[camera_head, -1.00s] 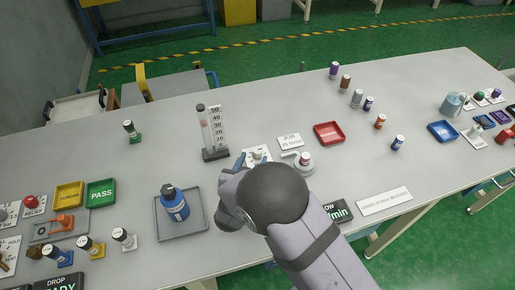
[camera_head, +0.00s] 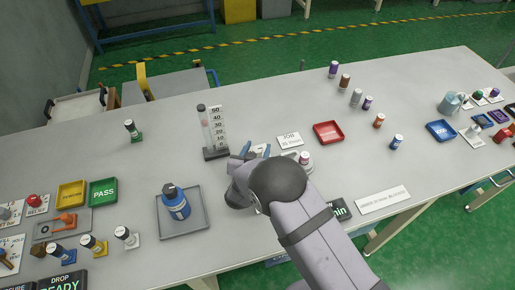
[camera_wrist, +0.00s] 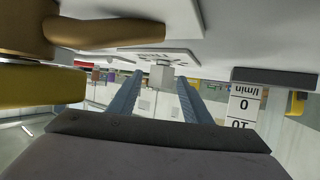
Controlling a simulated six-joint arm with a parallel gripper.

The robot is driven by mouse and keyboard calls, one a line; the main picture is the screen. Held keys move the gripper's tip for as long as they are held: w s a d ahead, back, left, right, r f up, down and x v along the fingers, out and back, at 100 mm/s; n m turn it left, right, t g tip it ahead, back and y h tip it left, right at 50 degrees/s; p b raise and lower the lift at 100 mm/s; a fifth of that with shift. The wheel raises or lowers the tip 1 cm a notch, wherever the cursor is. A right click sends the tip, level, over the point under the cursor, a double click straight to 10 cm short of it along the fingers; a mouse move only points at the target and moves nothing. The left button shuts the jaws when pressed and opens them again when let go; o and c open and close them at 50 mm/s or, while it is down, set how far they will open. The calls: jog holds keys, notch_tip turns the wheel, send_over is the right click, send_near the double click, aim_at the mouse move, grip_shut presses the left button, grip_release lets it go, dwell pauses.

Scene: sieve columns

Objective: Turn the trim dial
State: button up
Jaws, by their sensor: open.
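A small pale block-like knob (camera_wrist: 161,76), likely the trim dial, stands on a white lettered plate (camera_wrist: 178,57) in the wrist view, which is upside down. My gripper (camera_wrist: 159,80) is open, with one blue finger on each side of the knob. I cannot tell whether the fingers touch it. In the head view my gripper (camera_head: 256,150) is over the small plate just right of the flow tube (camera_head: 207,128). My own arm hides most of the dial there.
The flow tube's scale (camera_wrist: 243,106) stands close on one side. A bottle (camera_head: 304,158) on a round base stands close on the other. A JOB card (camera_head: 290,140) and red tray (camera_head: 328,132) lie behind.

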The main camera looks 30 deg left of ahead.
jog(key=c, duration=1.1)
jog(key=shift+w+d+n+y, duration=0.1)
jog(key=shift+n+y, duration=0.2)
jog(key=shift+n+g+y+b, duration=0.4)
jog(key=shift+n+y+b, duration=0.3)
jog(key=shift+y, duration=0.1)
jog(key=shift+n+g+y+b, duration=0.3)
jog(key=shift+n+y, duration=0.2)
